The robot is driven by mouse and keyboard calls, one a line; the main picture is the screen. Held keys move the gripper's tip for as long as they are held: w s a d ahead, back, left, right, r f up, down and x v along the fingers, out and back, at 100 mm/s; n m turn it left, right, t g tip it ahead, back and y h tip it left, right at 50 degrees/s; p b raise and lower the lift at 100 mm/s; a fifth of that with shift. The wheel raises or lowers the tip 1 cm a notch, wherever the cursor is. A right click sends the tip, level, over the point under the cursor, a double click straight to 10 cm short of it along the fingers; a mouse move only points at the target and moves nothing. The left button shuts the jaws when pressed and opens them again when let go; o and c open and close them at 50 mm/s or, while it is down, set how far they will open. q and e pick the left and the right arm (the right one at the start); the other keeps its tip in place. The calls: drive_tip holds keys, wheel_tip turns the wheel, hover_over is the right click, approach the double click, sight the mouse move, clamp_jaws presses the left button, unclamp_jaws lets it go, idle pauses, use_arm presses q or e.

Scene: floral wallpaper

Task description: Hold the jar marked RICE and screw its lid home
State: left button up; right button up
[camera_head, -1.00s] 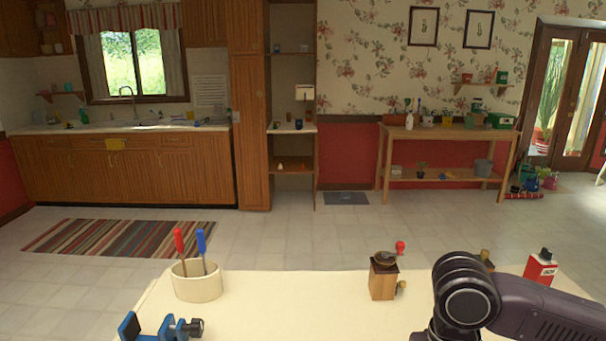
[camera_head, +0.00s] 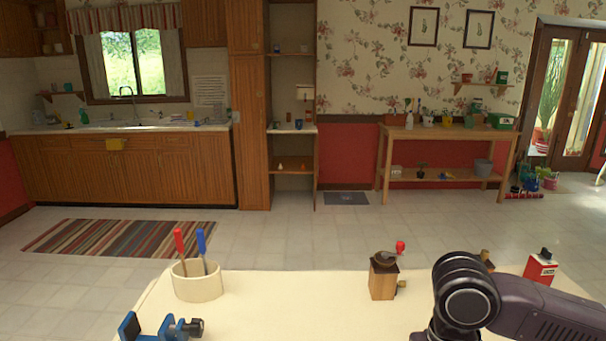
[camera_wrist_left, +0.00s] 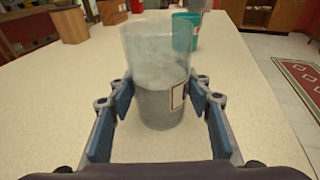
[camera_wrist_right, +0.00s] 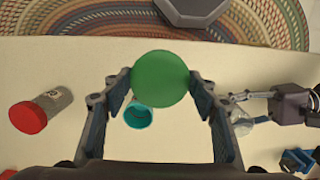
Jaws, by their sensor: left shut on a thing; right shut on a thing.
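In the left wrist view my left gripper (camera_wrist_left: 160,92) is shut around a clear, open-topped jar (camera_wrist_left: 158,50) with greyish lower contents or shading. A pale label with a dark red edge shows on its right side, but its writing cannot be read. In the right wrist view my right gripper (camera_wrist_right: 160,82) is shut on a round green lid (camera_wrist_right: 160,78), seen flat from above. The clear jar (camera_wrist_right: 240,128) in my left gripper shows to its right, apart from the lid. Neither gripper shows in the head view.
A crock with tools (camera_head: 196,283), a blue clamp (camera_head: 160,328), a wooden grinder (camera_head: 383,277) and a red box (camera_head: 540,268) stand on the table (camera_head: 290,315).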

idle(0.8)
drive_tip(key=w+a, duration=0.6)
drive_tip(key=a, duration=0.3)
drive_tip(key=w+a, duration=0.6)
drive_tip(key=a, duration=0.4)
drive_tip(key=shift+r, duration=0.2)
drive_tip(key=shift+f, duration=2.3)
drive_tip(key=shift+f, duration=0.7)
drive_tip(key=o, duration=0.9)
